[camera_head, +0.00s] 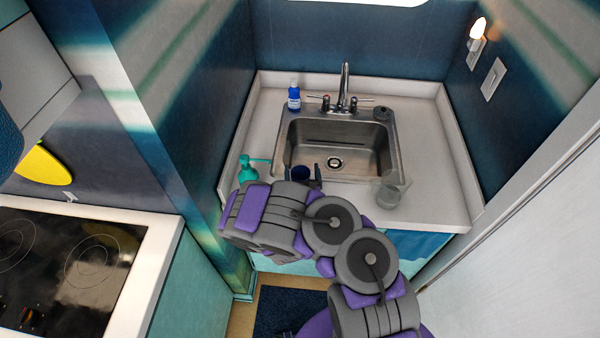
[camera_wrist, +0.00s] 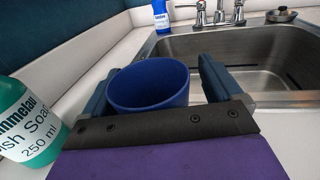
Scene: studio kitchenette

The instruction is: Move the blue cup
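The blue cup (camera_head: 299,173) stands upright on the counter at the front left of the sink, partly hidden behind my gripper (camera_head: 304,178) in the head view. In the wrist view the blue cup (camera_wrist: 148,90) is between the two dark fingers of my gripper (camera_wrist: 161,70). The fingers are apart. A small gap shows between the cup and the right finger; the left finger is very close to the cup's side, and I cannot tell if it touches. The cup's lower part is hidden by the gripper's palm.
A teal dish soap bottle (camera_head: 248,171) stands just left of the cup, and close by in the wrist view (camera_wrist: 30,125). The sink (camera_head: 375,160) is behind the cup. A clear glass (camera_head: 389,190) stands at the front right. A blue bottle (camera_head: 294,97) stands at the back left.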

